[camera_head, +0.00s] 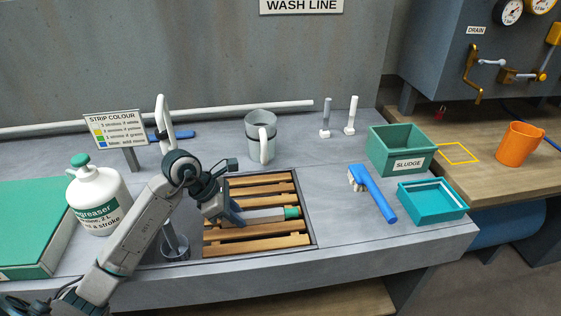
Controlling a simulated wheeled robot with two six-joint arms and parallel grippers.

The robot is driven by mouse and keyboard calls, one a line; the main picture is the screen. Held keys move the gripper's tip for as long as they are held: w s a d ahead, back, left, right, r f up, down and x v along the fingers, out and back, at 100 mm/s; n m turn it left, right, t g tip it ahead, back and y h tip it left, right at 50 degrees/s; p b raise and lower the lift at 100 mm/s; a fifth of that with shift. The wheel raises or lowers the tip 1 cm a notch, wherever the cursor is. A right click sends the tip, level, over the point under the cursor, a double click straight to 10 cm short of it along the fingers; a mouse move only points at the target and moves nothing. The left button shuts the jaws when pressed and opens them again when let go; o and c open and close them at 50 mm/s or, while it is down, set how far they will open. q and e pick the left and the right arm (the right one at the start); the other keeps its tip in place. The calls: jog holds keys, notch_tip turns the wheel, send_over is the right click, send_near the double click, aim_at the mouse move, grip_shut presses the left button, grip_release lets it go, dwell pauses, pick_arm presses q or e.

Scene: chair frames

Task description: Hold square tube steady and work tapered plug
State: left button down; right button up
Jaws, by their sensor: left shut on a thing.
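A light grey tube (262,216), likely the square tube, lies level above the wooden slats in the bench's recessed rack. Its left part is hidden by my left gripper (236,216), which is shut on it. A green piece (292,212) sits at the tube's right end and looks like the tapered plug. I cannot tell how deep it is seated. I cannot tell whether the tube rests on the slats or is just above them. My right gripper is not in view.
A blue brush (374,192), a green sludge bin (400,142) and a teal tray (433,201) are to the right. A white degreaser bottle (99,205) and a sign (113,130) stand left. An orange cup (519,144) is far right.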

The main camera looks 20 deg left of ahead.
pick_arm(q)
jog(key=c, duration=1.2)
grip_release()
jog(key=shift+o, duration=0.2)
jog(key=v, duration=1.2)
jog(key=shift+s, duration=0.1)
